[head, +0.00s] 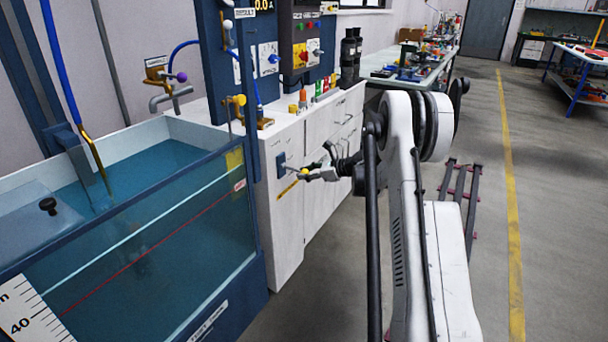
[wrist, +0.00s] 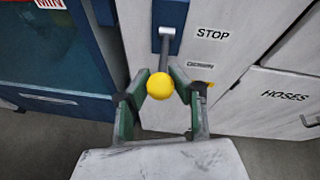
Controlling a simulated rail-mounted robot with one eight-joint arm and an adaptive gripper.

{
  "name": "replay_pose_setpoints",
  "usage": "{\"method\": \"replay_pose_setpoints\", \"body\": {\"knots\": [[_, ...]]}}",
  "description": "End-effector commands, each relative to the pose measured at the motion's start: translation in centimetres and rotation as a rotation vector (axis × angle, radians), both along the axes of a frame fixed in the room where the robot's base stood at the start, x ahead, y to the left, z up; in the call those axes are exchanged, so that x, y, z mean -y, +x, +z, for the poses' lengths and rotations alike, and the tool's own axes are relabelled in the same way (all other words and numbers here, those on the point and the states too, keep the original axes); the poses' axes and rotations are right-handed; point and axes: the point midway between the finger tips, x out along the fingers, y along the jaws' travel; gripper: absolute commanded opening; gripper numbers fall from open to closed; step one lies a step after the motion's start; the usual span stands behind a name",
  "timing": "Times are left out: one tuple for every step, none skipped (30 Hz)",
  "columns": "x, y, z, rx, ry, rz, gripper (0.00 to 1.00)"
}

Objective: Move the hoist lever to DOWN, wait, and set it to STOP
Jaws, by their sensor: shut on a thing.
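The hoist lever is a grey rod (wrist: 165,52) with a yellow ball knob (wrist: 160,86), fixed to a blue plate (wrist: 169,14) on the white cabinet front. In the wrist view the rod points toward me and down the picture, with a STOP label beside the plate and a DOWN label lower down. My gripper (wrist: 160,80) is shut on the lever, its green-padded fingers on either side of the knob. In the head view the knob (head: 305,171) is at my gripper's tip, and the plate (head: 281,161) is just left of it.
A water tank (head: 150,210) with a blue frame stands left of the cabinet (head: 285,235). A control panel (head: 307,45) with knobs is above the cabinet. A HOSES door (wrist: 285,105) is to the right in the wrist view.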

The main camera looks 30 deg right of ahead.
Motion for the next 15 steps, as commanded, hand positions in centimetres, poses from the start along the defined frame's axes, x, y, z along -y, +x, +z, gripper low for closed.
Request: {"method": "replay_pose_setpoints", "body": {"knots": [[0.14, -0.03, 0.18, 0.002, 0.002, -0.003, 0.20], [0.13, -0.03, 0.16, 0.002, 0.002, -0.003, 0.24], [0.12, -0.03, 0.16, 0.002, 0.002, -0.002, 0.30], [0.12, -0.03, 0.15, 0.002, 0.002, -0.002, 0.34], [0.11, -0.02, 0.14, 0.002, 0.002, -0.002, 0.38], [0.10, -0.02, 0.12, 0.002, 0.002, -0.002, 0.43], [0.09, -0.02, 0.11, 0.001, 0.001, -0.002, 0.44], [0.08, -0.01, 0.11, 0.001, 0.001, -0.002, 0.44], [0.07, -0.01, 0.09, 0.001, 0.001, -0.002, 0.44], [0.07, -0.01, 0.09, 0.001, 0.001, -0.001, 0.44], [0.07, -0.01, 0.08, 0.001, 0.001, -0.001, 0.44], [0.07, -0.01, 0.08, 0.001, 0.001, -0.001, 0.44], [0.07, -0.01, 0.08, 0.001, 0.001, -0.001, 0.44], [0.08, -0.04, 0.08, 0.001, 0.001, -0.001, 0.44], [0.14, -0.12, 0.12, 0.001, 0.001, -0.001, 0.44]]}}
